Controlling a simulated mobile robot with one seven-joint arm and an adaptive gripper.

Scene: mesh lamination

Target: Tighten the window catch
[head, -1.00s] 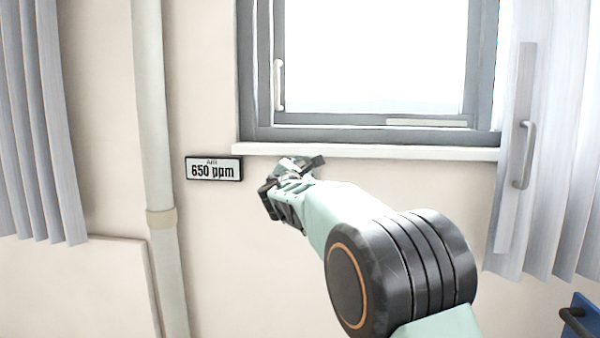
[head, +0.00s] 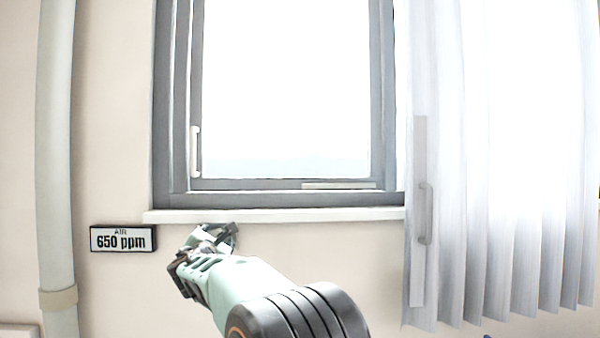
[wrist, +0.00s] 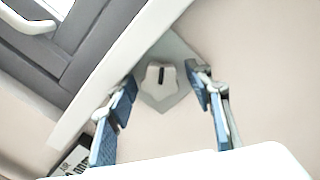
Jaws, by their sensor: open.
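A small pale knob with a dark slot, which looks like the window catch (wrist: 158,82), sits on a light grey pointed plate (wrist: 181,50) on the wall, just below the sill in the wrist view. My gripper (wrist: 166,84) is open, with one blue-padded finger on each side of the knob in that picture. I cannot tell how far the fingertips are from the wall. In the head view my gripper (head: 207,246) is just under the left part of the window sill (head: 300,214), and the knob cannot be made out there.
The grey-framed window (head: 280,90) has a white handle (head: 195,152) at its left. An air display (head: 123,239) reading 650 ppm hangs left of my gripper. A pale pipe (head: 57,150) runs up the left wall. A curtain (head: 510,170) hangs at the right.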

